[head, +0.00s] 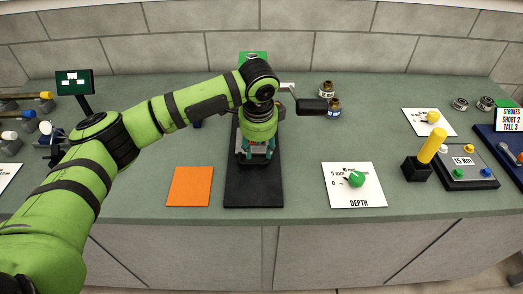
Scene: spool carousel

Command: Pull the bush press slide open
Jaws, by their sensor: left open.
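The bush press stands at the middle of the bench on a long black base plate (253,190). A green part (246,56) of it shows behind my arm, and a black handle (312,105) sticks out to the right. My left gripper (257,157) points down over the base plate, in front of the press. It is open. Its fingers are small in the view, and I cannot tell whether they touch the slide. The slide is mostly hidden behind my wrist and gripper. My right gripper is not in view.
An orange mat (190,186) lies left of the base plate. A DEPTH card with a green knob (356,179) lies to the right. Brass-coloured bushes (334,106) stand behind. A yellow lever (432,146) rises at the right. The bench front (300,211) is clear.

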